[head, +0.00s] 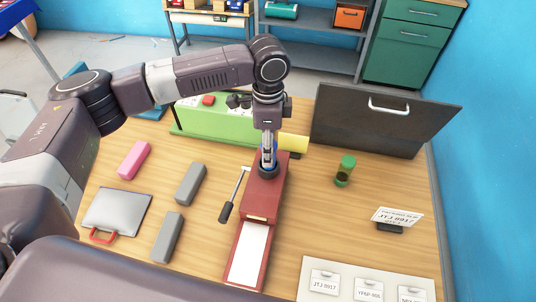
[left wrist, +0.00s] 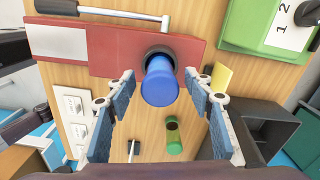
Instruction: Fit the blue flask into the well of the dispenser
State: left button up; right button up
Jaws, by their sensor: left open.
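The dispenser (head: 257,215) is a long dark-red box in the middle of the table, with a crank handle on its left side. Its well is a black ring (left wrist: 158,53) in the top. The blue flask (left wrist: 160,88) stands with its far end in or against that ring; how deep it sits I cannot tell. My left gripper (head: 268,150) is above the dispenser, pointing down, and mostly hides the flask in the head view. In the left wrist view its fingers are open on both sides of the flask, with gaps. My right gripper is not in view.
A green box (head: 205,122) and a yellow object (head: 294,142) are behind the dispenser, a dark case (head: 375,115) back right. Grey blocks (head: 191,184) and a pink block (head: 134,160) lie left. A label board (head: 318,261) is front right.

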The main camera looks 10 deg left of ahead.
pick_arm(q)
notch_tip(320, 180, up, 9)
jog(key=shift+f+b, duration=0.1)
jog(key=shift+b, duration=0.9)
jog(key=shift+s, duration=0.1)
